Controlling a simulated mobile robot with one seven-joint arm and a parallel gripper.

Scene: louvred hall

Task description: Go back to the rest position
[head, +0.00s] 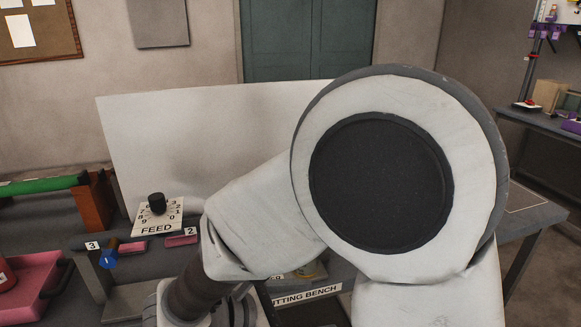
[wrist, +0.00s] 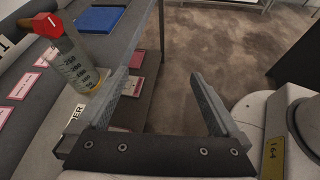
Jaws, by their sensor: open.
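My gripper (wrist: 158,74) is open in the wrist view, with its two fingers wide apart and nothing between them. The floor shows through the gap. A clear graduated vessel (wrist: 72,66) with a little amber liquid at its base is left of the left finger, apart from it as far as I can tell. In the head view my own arm links fill the centre and right. They hide my gripper and much of the bench.
A FEED dial (head: 157,212) stands on the bench before a white panel (head: 190,130). A pink tray (head: 40,272) is at the left. The wrist view shows a red piece (wrist: 46,25), a blue flat item (wrist: 97,20) and open carpeted floor (wrist: 225,45).

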